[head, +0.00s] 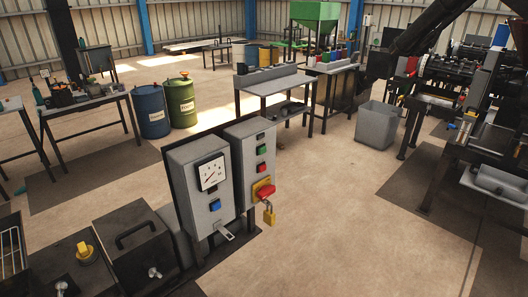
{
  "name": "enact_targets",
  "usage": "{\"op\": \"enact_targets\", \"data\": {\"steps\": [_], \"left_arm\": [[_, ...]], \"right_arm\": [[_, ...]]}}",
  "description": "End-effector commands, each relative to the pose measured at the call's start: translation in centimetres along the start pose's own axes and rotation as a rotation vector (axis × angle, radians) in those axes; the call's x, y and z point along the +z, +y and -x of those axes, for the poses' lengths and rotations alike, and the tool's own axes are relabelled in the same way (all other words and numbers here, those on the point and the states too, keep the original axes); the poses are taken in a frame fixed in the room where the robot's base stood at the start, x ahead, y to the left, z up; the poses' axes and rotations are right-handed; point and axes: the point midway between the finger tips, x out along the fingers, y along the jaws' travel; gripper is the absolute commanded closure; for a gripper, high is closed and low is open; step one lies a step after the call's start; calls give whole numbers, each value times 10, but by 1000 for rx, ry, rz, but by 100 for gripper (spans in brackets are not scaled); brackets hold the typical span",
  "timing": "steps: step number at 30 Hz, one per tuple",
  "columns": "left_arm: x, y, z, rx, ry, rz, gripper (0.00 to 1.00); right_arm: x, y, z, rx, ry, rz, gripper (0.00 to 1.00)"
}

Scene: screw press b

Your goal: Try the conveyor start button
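Two grey control boxes stand side by side on a dark panel near the middle of the head view. The right box (246,168) has a green button (262,150), a red button (261,167) below it, and a red switch on a yellow plate (263,188). A yellow padlock (269,214) hangs under that switch. The left box (184,190) carries a white dial gauge (212,173) and a blue button (215,205). Any label naming the conveyor start button is too small to read. Neither gripper shows, and nothing touches the buttons.
Dark metal boxes (140,250) stand in front left of the panel. A grey bin (377,125) and machinery (470,110) are at the right. A grey table (276,82) and blue (150,110) and green (182,104) drums stand behind. The floor right of the boxes is clear.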

Motion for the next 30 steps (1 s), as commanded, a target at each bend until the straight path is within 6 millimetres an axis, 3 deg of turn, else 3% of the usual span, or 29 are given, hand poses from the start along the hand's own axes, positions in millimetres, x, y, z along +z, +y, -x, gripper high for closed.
{"op": "enact_targets", "data": {"steps": [1, 5, 30], "left_arm": [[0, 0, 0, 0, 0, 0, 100], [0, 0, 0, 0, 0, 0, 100], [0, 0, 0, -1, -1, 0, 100]], "right_arm": [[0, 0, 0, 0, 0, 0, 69], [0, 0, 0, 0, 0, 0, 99], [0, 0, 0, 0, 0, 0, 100]]}}
